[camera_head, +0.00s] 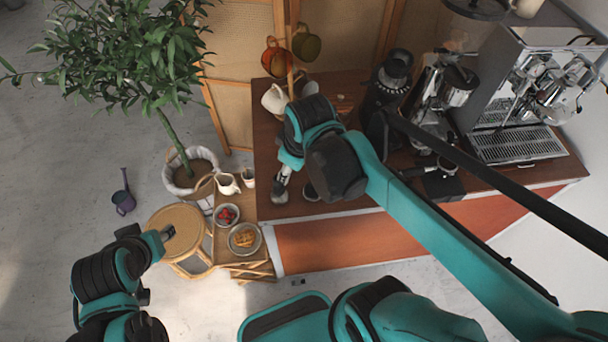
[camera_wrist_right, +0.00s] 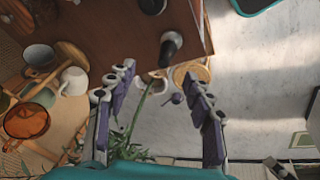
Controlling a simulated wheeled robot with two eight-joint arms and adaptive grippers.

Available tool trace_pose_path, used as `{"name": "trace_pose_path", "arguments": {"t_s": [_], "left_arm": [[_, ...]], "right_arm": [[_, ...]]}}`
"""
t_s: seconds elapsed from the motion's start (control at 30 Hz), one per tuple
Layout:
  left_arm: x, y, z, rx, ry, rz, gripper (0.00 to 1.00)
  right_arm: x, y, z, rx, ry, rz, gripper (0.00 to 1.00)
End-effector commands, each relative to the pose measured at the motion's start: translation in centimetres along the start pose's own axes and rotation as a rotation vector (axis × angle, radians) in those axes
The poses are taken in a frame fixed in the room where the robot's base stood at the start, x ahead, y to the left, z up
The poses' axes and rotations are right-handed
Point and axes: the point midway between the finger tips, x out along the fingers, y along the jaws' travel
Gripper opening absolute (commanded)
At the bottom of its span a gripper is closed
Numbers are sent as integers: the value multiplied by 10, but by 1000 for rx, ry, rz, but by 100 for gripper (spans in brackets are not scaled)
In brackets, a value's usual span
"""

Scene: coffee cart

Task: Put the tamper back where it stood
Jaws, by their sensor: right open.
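A dark, knob-handled piece with a grey end, which looks like the tamper (camera_wrist_right: 171,42), is near the cart's edge in the right wrist view. It is beyond the fingertips of my right gripper (camera_wrist_right: 158,80), which is open with nothing between its fingers. A second dark piece (camera_wrist_right: 152,4) is cut off by the top edge; I cannot tell the two apart with certainty. In the head view my right gripper (camera_head: 294,186) is over the cart's front left corner, partly hidden by its wrist.
The wooden cart top (camera_head: 350,190) carries a black grinder (camera_head: 388,80) and an espresso machine (camera_head: 520,100). A white jug (camera_head: 273,99) stands at its back left, below hanging mugs (camera_head: 306,43). A low side table with bowls (camera_head: 244,239) and a round stool (camera_head: 176,220) stand left.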

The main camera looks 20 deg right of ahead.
Motion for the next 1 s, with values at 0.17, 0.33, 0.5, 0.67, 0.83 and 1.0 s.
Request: {"name": "trace_pose_path", "arguments": {"t_s": [0.17,0.33,0.5,0.67,0.83,1.0], "left_arm": [[0,0,0,0,0,0,40],[0,0,0,0,0,0,40],[0,0,0,0,0,0,40],[0,0,0,0,0,0,40],[9,0,7,0,0,0,40],[41,0,30,0,0,0,40]], "right_arm": [[-8,-8,33,370,162,83,52],[-8,-10,46,567,261,106,52],[-8,-11,48,615,286,109,52],[-8,-11,48,613,284,108,52],[3,-13,51,612,283,108,52],[41,-20,62,611,283,108,52]]}}
